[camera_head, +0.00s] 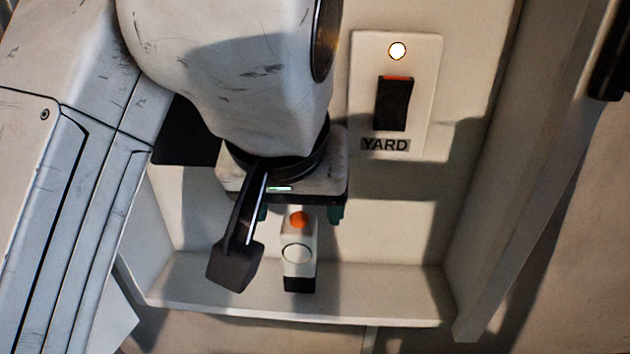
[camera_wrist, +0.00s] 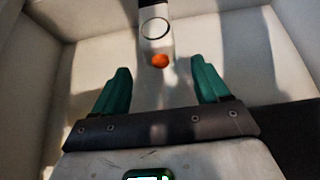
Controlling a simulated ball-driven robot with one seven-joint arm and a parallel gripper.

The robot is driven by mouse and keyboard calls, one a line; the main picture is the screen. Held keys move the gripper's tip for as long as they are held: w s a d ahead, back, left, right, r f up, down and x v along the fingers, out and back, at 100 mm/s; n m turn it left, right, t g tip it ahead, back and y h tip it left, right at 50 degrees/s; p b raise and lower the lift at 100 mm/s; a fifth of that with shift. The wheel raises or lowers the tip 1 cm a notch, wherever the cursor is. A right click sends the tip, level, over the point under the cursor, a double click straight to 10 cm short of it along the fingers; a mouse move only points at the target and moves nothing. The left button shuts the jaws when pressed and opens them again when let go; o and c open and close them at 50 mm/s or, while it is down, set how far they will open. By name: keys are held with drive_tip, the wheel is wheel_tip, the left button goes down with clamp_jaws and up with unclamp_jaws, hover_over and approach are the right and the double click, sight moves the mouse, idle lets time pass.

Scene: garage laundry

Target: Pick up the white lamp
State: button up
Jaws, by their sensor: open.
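The white lamp (camera_head: 298,254) is a small upright block with an orange button, a round ring on its face and a black end. It stands on the white shelf (camera_head: 385,308) in the head view. In the wrist view the lamp (camera_wrist: 155,28) shows at the top middle, its orange button toward my gripper. My gripper (camera_wrist: 160,76) is open with teal fingers spread left and right. The lamp lies in line with the gap between them, seemingly just beyond the fingertips. In the head view my gripper (camera_head: 299,212) is above and partly behind the lamp, mostly hidden by my wrist.
A wall switch plate (camera_head: 427,95) labelled YARD, with a black rocker and a glowing light, is above right of the shelf. A white side panel (camera_head: 480,200) bounds the shelf at the right. The shelf is bare right of the lamp.

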sight(299, 226)
drive_tip(key=shift+b+x, duration=0.45)
drive_tip(key=shift+x, duration=0.7)
drive_tip(key=b+x, duration=0.4)
drive_tip(key=x, duration=0.1)
drive_tip(key=shift+s+f, duration=0.15)
drive_tip(key=shift+s, duration=0.2)
drive_tip(key=shift+c, duration=0.2)
drive_tip(key=c, duration=1.1)
